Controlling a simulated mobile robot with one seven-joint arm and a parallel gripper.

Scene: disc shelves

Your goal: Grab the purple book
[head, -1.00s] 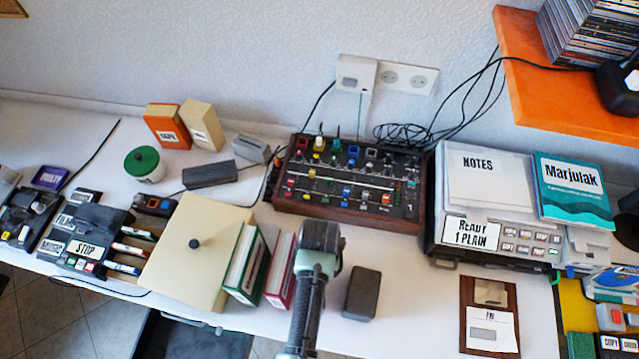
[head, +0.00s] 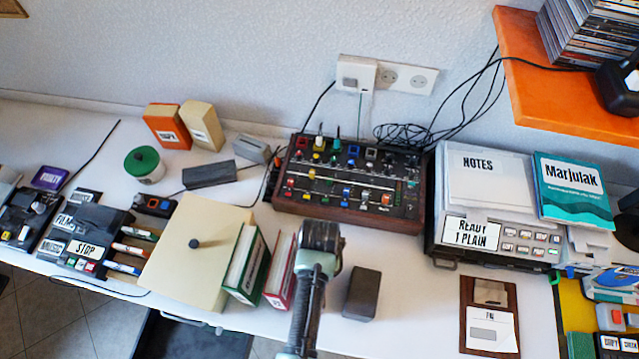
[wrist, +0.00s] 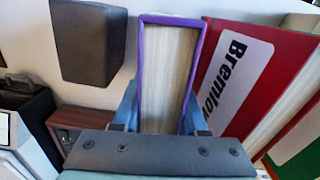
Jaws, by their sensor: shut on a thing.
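The purple book (wrist: 168,72) stands in the middle of the wrist view. Its purple cover edges frame a block of pale pages facing the camera. My gripper (wrist: 160,112) has one blue finger on each side of it and is shut on it. In the head view my arm hides the purple book and the fingertips. I cannot tell whether the book's lower end touches the table.
A red book (wrist: 285,50) with a white label leans close to the right of the purple book in the wrist view. A green book (head: 247,268) stands beyond it. A dark block (head: 362,294) stands on the other side. A mixer (head: 350,205) lies behind.

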